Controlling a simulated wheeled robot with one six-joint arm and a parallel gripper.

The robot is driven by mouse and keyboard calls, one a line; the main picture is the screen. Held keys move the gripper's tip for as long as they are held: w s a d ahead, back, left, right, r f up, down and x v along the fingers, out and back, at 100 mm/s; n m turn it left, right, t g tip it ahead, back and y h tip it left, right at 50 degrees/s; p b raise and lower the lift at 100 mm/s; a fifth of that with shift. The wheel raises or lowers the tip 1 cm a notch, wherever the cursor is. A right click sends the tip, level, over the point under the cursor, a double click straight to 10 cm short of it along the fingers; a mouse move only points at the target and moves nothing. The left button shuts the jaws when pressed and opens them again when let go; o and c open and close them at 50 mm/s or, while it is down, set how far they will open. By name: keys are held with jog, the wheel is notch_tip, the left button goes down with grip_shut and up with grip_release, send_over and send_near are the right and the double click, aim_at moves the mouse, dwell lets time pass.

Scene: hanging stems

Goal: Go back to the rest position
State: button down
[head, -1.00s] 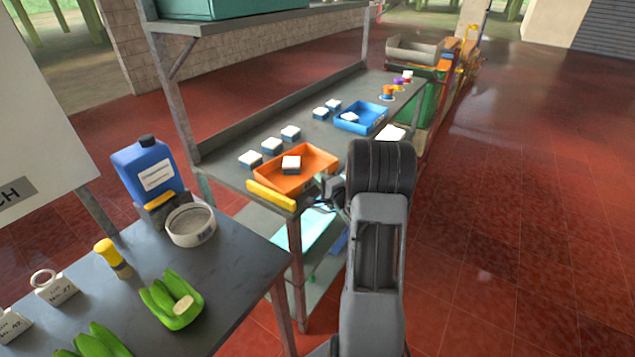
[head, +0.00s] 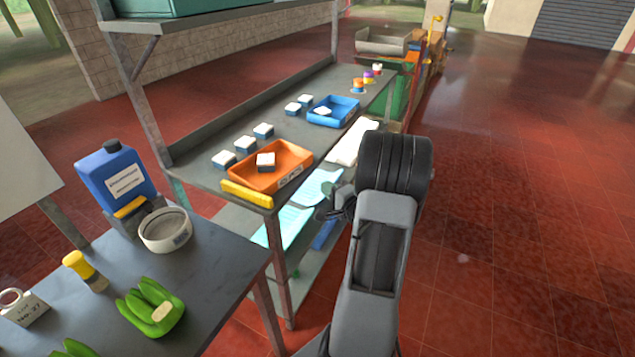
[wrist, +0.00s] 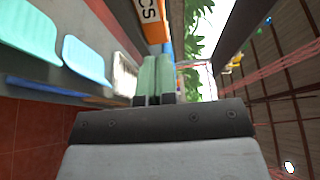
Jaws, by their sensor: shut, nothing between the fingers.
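My gripper (wrist: 156,62) shows in the wrist view with its two green fingers side by side and shut, nothing between them. In the head view, my arm stands to the right of the grey bench (head: 205,178), and the gripper end is mostly hidden behind it. The gripper is in front of the bench, apart from the orange tray (head: 297,168), which holds one white-topped block (head: 265,161).
Several white-topped blocks (head: 263,131) and a blue tray (head: 334,111) stand on the bench. Pale turquoise trays (head: 284,228) lie on its lower shelf. A nearer table with a blue jug (head: 118,180) and green bananas (head: 150,308) is at left. Red floor at right is clear.

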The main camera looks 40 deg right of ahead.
jog(key=shift+s, duration=1)
